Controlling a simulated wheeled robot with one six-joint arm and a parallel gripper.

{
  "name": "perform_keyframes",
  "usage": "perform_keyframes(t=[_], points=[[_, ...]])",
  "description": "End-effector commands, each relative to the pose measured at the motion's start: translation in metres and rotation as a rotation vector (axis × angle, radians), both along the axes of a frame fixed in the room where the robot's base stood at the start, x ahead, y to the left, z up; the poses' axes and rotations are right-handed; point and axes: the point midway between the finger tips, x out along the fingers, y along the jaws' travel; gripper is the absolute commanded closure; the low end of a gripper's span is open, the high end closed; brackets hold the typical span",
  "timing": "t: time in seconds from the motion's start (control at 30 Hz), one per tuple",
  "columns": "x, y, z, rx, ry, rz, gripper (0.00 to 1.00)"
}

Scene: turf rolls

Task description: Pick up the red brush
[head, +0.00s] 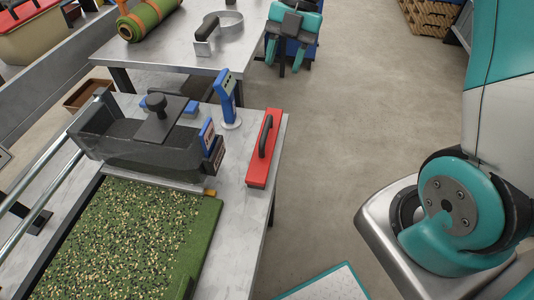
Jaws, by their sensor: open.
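The red brush (257,171) is a long, narrow red block with a dark arched handle on top. It lies on the right edge of the near light-grey table (233,219), its long side running away from me. Nothing covers it and nothing touches its handle. My gripper is not in view; only part of my own arm shows at the right.
Left of the brush stand a blue upright device (227,90) and a dark, clear-sided hopper (140,150). Green speckled turf (125,240) lies in front. A far table (180,52) holds a rolled turf (150,19). Floor right of the table is open.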

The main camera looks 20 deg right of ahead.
Motion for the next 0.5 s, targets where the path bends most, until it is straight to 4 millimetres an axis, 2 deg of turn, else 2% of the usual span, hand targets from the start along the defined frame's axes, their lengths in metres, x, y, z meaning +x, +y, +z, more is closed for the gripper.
perform_keyframes(t=[0.03, 0.17, 0.27, 0.5], points=[[0.004, -0.004, -0.010, 0.011, -0.010, 0.038, 0.53], [0.006, -0.006, -0.021, 0.027, -0.026, 0.093, 0.53], [0.002, 0.000, -0.036, 0.029, -0.026, 0.102, 0.53], [-0.010, 0.021, -0.085, 0.028, -0.025, 0.100, 0.53]])
